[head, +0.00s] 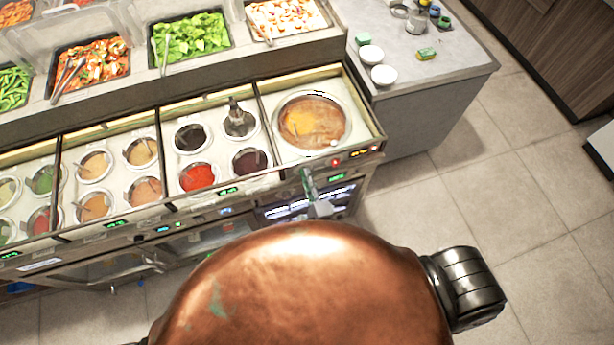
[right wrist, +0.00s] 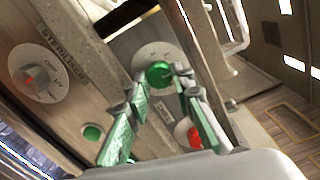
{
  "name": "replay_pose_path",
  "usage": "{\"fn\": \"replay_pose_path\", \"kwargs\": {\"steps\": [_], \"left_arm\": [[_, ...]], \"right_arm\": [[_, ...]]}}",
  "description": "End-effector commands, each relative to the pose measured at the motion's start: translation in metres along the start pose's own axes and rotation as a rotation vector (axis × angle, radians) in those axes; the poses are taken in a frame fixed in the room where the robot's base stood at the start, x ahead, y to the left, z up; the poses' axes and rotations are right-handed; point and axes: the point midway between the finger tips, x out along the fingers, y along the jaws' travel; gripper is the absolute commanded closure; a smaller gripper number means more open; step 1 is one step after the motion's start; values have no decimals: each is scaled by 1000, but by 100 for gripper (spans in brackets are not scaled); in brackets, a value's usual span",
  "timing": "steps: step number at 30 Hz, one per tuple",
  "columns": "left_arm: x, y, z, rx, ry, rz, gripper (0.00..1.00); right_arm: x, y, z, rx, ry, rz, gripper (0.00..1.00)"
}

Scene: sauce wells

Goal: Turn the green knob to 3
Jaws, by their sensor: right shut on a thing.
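The green knob (right wrist: 158,73) sits on a pale round dial on the front panel in the right wrist view. My right gripper (right wrist: 162,82) has its two green-padded fingers on either side of the knob and is shut on it. The dial's numbers and the knob's setting are too small to read. In the head view my right gripper (head: 308,180) is at the counter's front, below the large round well at the right end. The knob cannot be made out there. My left gripper is not in view.
In the right wrist view a red knob (right wrist: 30,78) is on the left beside the "STERILISER" label (right wrist: 62,55). A green button (right wrist: 92,132) and a red button (right wrist: 194,134) are close to my fingers. The sauce counter (head: 362,128) carries several filled wells above.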

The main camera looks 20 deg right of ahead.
Motion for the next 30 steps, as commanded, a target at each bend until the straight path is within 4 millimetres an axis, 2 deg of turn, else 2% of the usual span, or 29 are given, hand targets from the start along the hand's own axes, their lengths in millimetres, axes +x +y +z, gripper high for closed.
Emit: {"fn": "replay_pose_path", "kwargs": {"steps": [9, 21, 22, 30], "left_arm": [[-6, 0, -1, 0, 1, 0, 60], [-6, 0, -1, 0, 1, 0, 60], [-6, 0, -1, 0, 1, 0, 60], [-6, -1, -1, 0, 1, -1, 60]], "right_arm": [[0, 0, 1, -68, -1, 1, 100], [0, 1, 1, -72, -1, 1, 100], [0, 1, 1, -72, -1, 1, 77], [0, 0, 0, -72, 0, 0, 60]]}}
